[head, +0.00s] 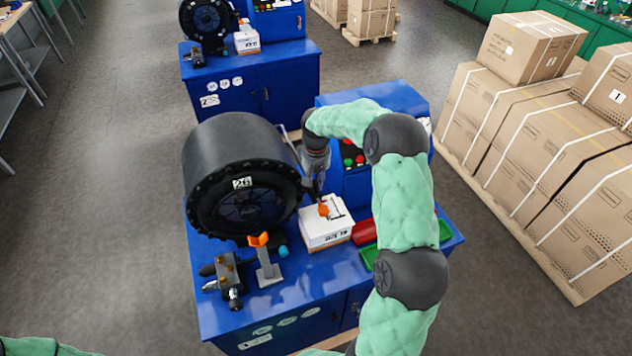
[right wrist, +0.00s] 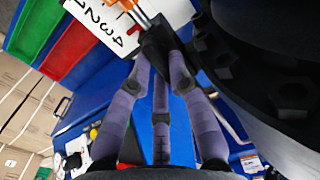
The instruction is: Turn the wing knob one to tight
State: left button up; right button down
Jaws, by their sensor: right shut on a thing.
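The wing knob (head: 323,210) is a small orange piece on the top of a white box (head: 327,237) on the blue machine bench. In the right wrist view an orange piece (right wrist: 125,4) shows at the top edge, beside black figures on the white face (right wrist: 88,38). My right gripper (head: 317,194) reaches down from above to the knob. In the right wrist view my right gripper (right wrist: 158,45) is closed, with its purple fingers drawn together; its grip is partly hidden by dark parts. My left gripper is out of view.
A large black drum (head: 240,165) stands left of the box. An orange-topped lever (head: 260,255) and a black fitting (head: 230,280) are in front. A red tray (head: 364,232) and green tray (head: 445,231) lie to the right. Strapped cartons (head: 540,150) stand beyond the floor aisle.

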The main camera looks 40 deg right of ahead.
jog(key=m+b, duration=0.2)
jog(key=m, duration=0.1)
jog(key=shift+f, duration=0.1)
jog(key=m+b, duration=0.2)
jog(key=m, duration=0.2)
jog(key=shift+s+m, duration=0.15)
jog(key=shift+m, duration=0.25)
jog(key=m+b, duration=0.2)
jog(key=m, duration=0.2)
jog(key=shift+s+m, duration=0.15)
jog(key=shift+m, duration=0.15)
jog(key=m+b, duration=0.1)
jog(key=m, duration=0.3)
jog(key=shift+a+m, duration=0.1)
jog(key=shift+m, duration=0.2)
jog(key=shift+s, duration=0.1)
jog(key=c, duration=1.1)
grip_release()
jog(key=shift+c, duration=0.2)
